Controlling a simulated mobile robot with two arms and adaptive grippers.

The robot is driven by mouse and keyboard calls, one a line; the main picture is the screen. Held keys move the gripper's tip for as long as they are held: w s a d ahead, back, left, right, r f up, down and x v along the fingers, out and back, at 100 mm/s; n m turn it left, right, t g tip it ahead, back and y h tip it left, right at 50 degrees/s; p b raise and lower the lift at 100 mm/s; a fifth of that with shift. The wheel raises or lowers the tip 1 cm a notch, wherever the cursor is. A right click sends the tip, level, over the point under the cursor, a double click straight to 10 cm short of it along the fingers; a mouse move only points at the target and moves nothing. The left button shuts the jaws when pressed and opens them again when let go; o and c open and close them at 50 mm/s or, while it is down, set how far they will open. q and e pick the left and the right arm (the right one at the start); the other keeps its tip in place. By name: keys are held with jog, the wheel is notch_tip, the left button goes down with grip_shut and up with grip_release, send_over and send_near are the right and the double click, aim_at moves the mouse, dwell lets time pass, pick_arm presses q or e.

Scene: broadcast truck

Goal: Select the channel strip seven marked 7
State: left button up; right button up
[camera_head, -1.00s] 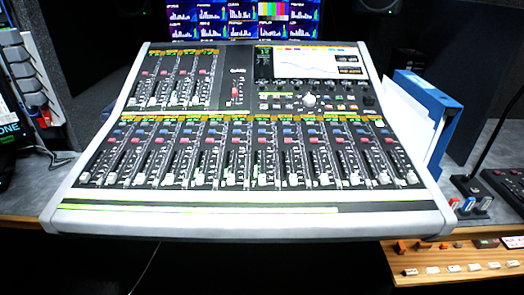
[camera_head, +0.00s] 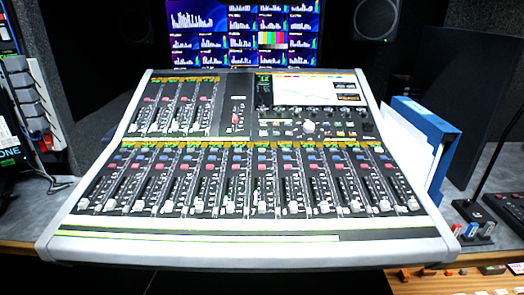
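A wide mixing console (camera_head: 140,250) with a pale frame fills the middle of the head view. Its lower bank (camera_head: 250,180) holds a row of several channel strips, each with a fader, a red button and a blue button under a yellow-orange label band. The labels are too small to read, so I cannot tell which strip is marked 7. A shorter upper-left bank (camera_head: 180,105) has several more strips. Neither of my grippers is in view.
A monitor wall (camera_head: 240,35) stands behind the console, with a speaker (camera_head: 377,18) at the back right. A blue binder (camera_head: 425,125) stands right of the console. A gooseneck microphone (camera_head: 490,165) rises from the right desk. Space above the faders looks clear.

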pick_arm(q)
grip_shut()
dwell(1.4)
